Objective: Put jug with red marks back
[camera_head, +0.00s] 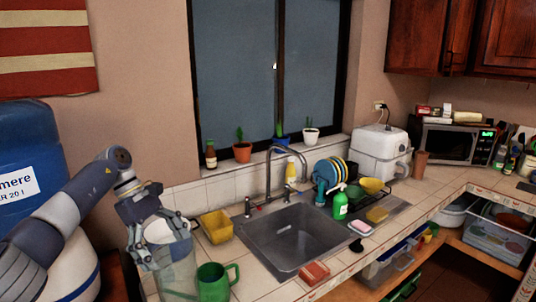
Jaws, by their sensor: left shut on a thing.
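My left gripper (160,238) reaches down from the left onto the counter left of the sink. It is shut on a clear, see-through jug (177,273), at the jug's upper part. The jug looks upright. I cannot make out red marks on it, and the gripper hides part of its rim. Whether its base touches the counter is not clear. My right gripper is out of view.
A green mug (213,284) stands close to the right of the jug. A yellow container (217,226) is behind it. The sink (290,240) is to the right, with a tall faucet (270,172). A large blue water bottle (28,150) stands at the left.

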